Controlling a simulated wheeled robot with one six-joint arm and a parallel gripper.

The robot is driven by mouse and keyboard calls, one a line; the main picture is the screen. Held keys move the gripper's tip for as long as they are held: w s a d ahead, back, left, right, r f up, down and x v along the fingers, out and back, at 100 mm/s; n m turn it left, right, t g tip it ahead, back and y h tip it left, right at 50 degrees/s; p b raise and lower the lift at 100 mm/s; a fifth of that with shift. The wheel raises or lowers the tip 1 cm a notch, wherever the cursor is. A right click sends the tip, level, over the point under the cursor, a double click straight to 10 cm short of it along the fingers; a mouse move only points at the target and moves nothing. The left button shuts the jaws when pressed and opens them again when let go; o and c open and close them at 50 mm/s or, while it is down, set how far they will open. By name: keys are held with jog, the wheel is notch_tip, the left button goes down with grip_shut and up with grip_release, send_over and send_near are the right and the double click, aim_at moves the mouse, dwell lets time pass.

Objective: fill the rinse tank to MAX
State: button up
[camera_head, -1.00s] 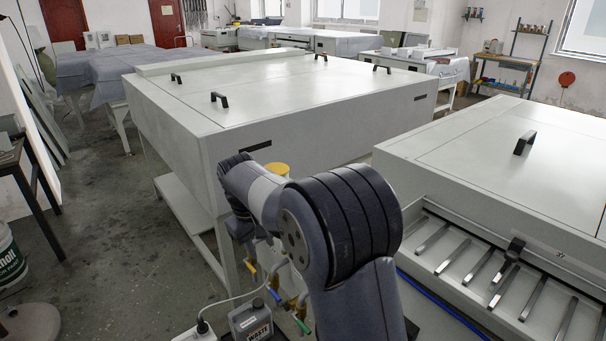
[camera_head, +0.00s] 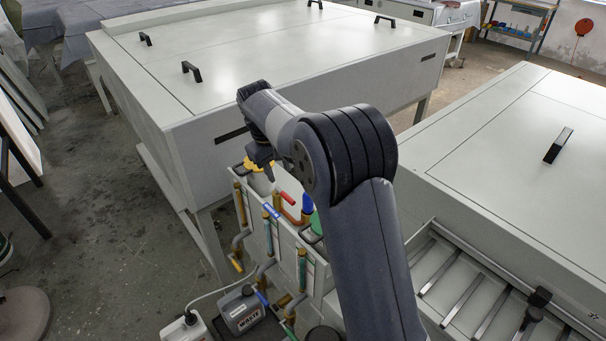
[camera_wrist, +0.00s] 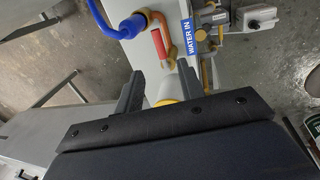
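My gripper (camera_head: 260,158) hangs over a group of pale tanks (camera_head: 286,247) with sight tubes and brass pipes. In the wrist view its two fingers (camera_wrist: 158,90) are apart, with no visible grip on anything. A yellow cap or knob (camera_head: 256,164) lies just below it in the head view; part of it shows between the fingers in the wrist view. A red tap handle (camera_wrist: 160,46) on a brass pipe stands ahead of the fingers, beside a blue "WATER IN" label (camera_wrist: 189,37) and a blue hose (camera_wrist: 126,28). I cannot read a MAX mark or water level.
The large pale processor (camera_head: 310,95) stands behind the tanks, and another pale machine (camera_head: 500,160) with a roller bed is at right. Open floor (camera_head: 90,200) lies at left.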

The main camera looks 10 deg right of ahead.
aim_at(288, 197)
jog(key=f, duration=0.3)
jog(key=d+f, duration=0.1)
jog(key=f, duration=0.3)
jog(key=w+d+f, duration=0.1)
jog(key=f, duration=0.2)
jog(key=shift+f+p, duration=0.2)
jog(key=shift+p, duration=0.2)
jog(key=shift+c, duration=0.6)
grip_shut()
